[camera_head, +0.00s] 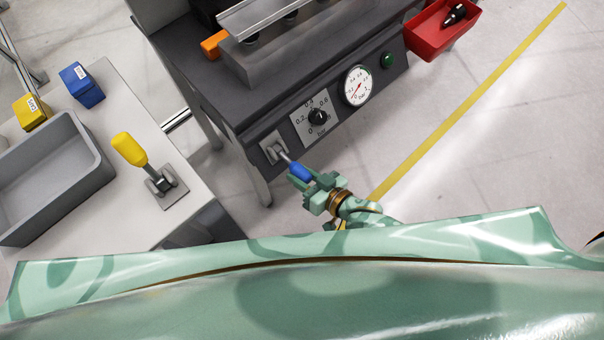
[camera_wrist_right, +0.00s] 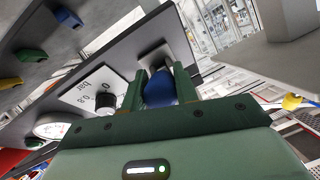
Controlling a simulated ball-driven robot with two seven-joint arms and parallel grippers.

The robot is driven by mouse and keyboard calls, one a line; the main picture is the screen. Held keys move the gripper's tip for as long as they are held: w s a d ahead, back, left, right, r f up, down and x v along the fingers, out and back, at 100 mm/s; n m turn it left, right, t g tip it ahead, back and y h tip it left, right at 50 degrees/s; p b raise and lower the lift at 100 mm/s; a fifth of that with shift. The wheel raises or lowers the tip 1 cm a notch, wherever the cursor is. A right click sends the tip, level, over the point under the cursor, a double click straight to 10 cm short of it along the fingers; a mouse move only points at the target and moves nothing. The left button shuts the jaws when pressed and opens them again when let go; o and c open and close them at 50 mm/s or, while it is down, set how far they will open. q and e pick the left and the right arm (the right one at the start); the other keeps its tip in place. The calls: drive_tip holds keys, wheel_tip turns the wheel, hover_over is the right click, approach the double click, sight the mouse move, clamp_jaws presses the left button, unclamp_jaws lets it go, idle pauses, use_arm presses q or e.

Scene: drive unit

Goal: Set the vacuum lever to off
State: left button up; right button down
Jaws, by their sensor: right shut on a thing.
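The vacuum lever has a blue grip (camera_head: 301,171) on a metal stem. It sits on a light plate (camera_head: 272,148) on the front panel of the dark drive unit, at the panel's left end. My right gripper (camera_head: 301,178) is at the blue grip, with its fingers on either side of it. In the right wrist view the blue grip (camera_wrist_right: 160,88) is between the two green fingers, and the gripper is shut on it. The lever points out from the panel, toward me. I cannot read an on or off label. My left gripper is not in view.
Right of the lever are a black dial (camera_head: 318,117), a pressure gauge (camera_head: 358,86) and a green button (camera_head: 387,60). A red bin (camera_head: 441,32) hangs at the unit's right. On the left, a pale table (camera_head: 128,212) bears a yellow-handled clamp (camera_head: 130,150) and a grey bin (camera_head: 92,140).

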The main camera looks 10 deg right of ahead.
drive_tip(key=c, duration=1.3)
unclamp_jaws()
drive_tip(key=shift+f, duration=0.2)
drive_tip(key=shift+o, duration=1.1)
drive_tip(key=shift+r, duration=0.1)
drive_tip(key=p+v, duration=0.4)
drive_tip(key=v, duration=1.2)
drive_tip(key=shift+d, duration=0.15)
drive_tip(key=shift+s, duration=0.1)
